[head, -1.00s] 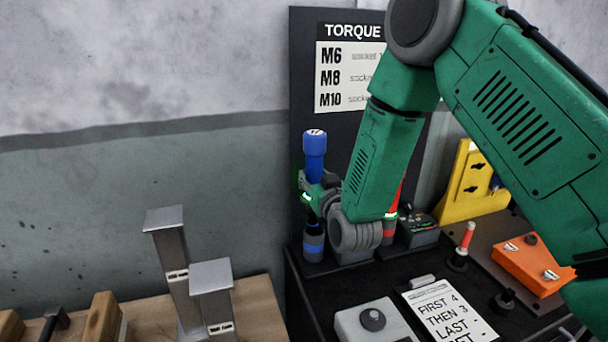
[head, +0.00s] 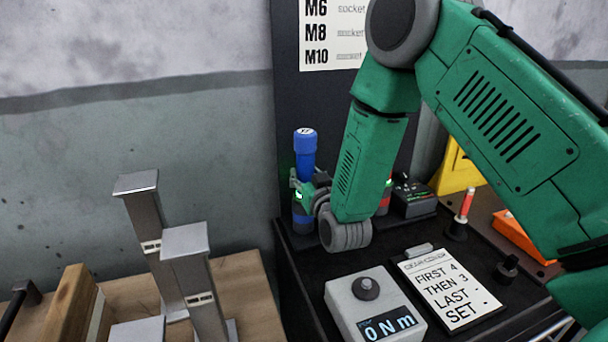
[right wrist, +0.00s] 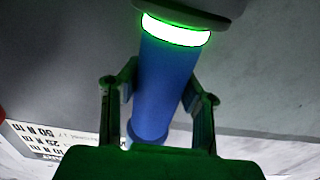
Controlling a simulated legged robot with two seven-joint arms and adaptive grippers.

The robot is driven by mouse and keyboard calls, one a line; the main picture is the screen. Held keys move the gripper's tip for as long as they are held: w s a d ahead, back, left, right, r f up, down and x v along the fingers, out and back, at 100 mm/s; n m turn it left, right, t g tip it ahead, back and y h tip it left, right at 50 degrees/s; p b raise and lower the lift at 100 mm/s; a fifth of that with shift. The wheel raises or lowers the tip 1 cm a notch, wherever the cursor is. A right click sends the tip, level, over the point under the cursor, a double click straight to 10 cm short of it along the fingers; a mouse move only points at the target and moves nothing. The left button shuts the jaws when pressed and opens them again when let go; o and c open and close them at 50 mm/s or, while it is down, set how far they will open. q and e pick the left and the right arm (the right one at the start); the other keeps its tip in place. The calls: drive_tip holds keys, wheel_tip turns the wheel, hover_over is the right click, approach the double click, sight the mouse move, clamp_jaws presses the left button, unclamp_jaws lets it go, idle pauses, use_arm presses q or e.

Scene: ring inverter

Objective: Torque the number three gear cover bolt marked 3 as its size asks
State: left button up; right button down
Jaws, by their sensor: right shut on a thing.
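My right gripper (head: 304,190) is shut on an upright blue tool (head: 305,146) at the left end of the black bench top. The tool has a blue cap with a small white mark too small to read. In the right wrist view the fingers (right wrist: 158,100) stand either side of the blue shaft (right wrist: 165,75), below a glowing green-white ring (right wrist: 175,30). A red tool (head: 383,203) is partly hidden behind my arm. An orange part (head: 520,238) shows at the right, mostly behind my arm. No bolt marked 3 can be made out. My left gripper is out of view.
A grey box (head: 345,295) with a knob reads 0 Nm. A card (head: 440,285) says FIRST 4 THEN 3 LAST SET. A torque chart (head: 330,40) hangs behind. A red-topped post (head: 466,203) stands right. Metal posts (head: 185,243) stand on the wooden table at left.

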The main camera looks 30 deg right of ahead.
drive_tip(key=shift+a, duration=0.6)
drive_tip(key=shift+d+f, duration=0.1)
drive_tip(key=shift+d, duration=0.05)
drive_tip(key=c, duration=1)
unclamp_jaws()
drive_tip(key=shift+d, duration=0.25)
drive_tip(key=shift+c, duration=0.2)
drive_tip(key=shift+s+a+f, duration=0.15)
drive_tip(key=shift+s+a, duration=0.05)
drive_tip(key=shift+s, duration=0.15)
drive_tip(key=v, duration=1.1)
drive_tip(key=shift+s+d, duration=0.15)
drive_tip(key=shift+d, duration=0.1)
